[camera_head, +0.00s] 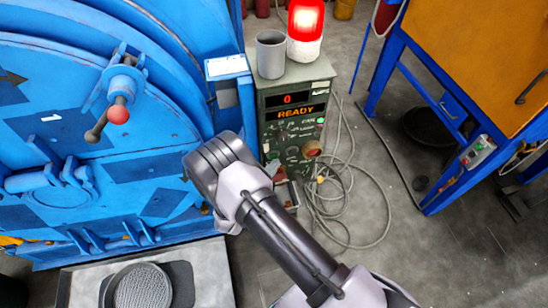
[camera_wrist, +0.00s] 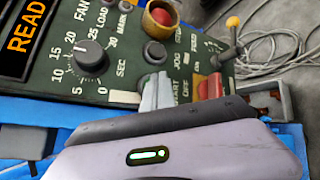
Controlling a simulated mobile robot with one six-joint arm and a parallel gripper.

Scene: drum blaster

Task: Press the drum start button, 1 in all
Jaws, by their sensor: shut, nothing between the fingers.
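The green control box (camera_head: 322,72) stands beside the blue drum machine, its display reading 0 and READY in the head view. In the wrist view its panel (camera_wrist: 120,62) fills the upper part, with a START label right beside my fingertips. My gripper (camera_wrist: 157,92) is shut and empty, its grey tips over the panel by that label. The start button itself cannot be made out; the tips may cover it. Whether they touch the panel cannot be told.
Close by are a black knob (camera_wrist: 92,58), a red button in a yellow collar (camera_wrist: 158,22), a red switch (camera_wrist: 210,87) and a yellow-tipped lever (camera_wrist: 232,24). A lit red beacon (camera_head: 306,20) and grey cup (camera_head: 270,55) top the box. Cables (camera_head: 345,185) lie right.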

